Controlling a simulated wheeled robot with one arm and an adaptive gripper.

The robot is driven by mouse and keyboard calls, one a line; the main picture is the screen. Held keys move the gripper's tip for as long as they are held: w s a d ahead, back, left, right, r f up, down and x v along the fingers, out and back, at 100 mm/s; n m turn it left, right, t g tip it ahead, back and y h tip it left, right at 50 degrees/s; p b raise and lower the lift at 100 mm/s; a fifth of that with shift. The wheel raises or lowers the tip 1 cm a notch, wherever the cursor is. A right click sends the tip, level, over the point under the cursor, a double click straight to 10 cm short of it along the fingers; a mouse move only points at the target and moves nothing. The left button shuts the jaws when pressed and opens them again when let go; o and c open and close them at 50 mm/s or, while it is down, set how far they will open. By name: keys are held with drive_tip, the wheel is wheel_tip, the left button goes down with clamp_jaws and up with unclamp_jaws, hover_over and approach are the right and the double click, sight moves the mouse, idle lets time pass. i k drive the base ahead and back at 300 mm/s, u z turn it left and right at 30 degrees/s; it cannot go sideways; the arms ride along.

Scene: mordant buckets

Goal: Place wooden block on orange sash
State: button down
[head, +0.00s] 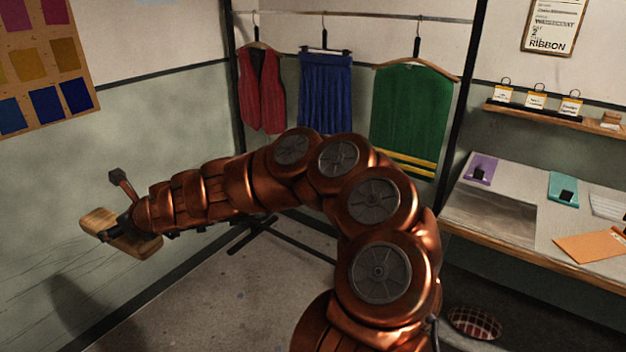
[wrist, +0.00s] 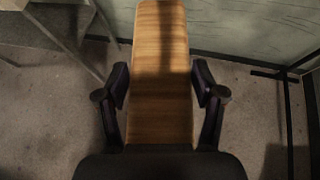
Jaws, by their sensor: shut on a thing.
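My gripper (wrist: 161,88) is shut on the wooden block (wrist: 161,45), with one dark finger on each side of it. In the head view the block (head: 98,222) is held in the air at the far left, at the end of my outstretched arm. It is long, light brown and tilted there. The orange sash (head: 597,244) lies flat on the worktable at the right edge of the head view, far from my gripper. Nothing is seen lying on its visible part; the picture edge cuts it off.
The worktable (head: 566,220) also holds a purple cloth (head: 482,166) and a teal cloth (head: 563,180), each with a dark object on it. A shelf (head: 560,122) with small cards hangs above. A clothes rack (head: 350,14) stands behind my arm. A checkered round item (head: 474,323) lies below the table.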

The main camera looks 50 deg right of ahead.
sight(599, 244)
drive_tip(key=i, duration=1.5)
drive_tip(key=z, duration=3.9)
drive_tip(key=i, duration=1.65)
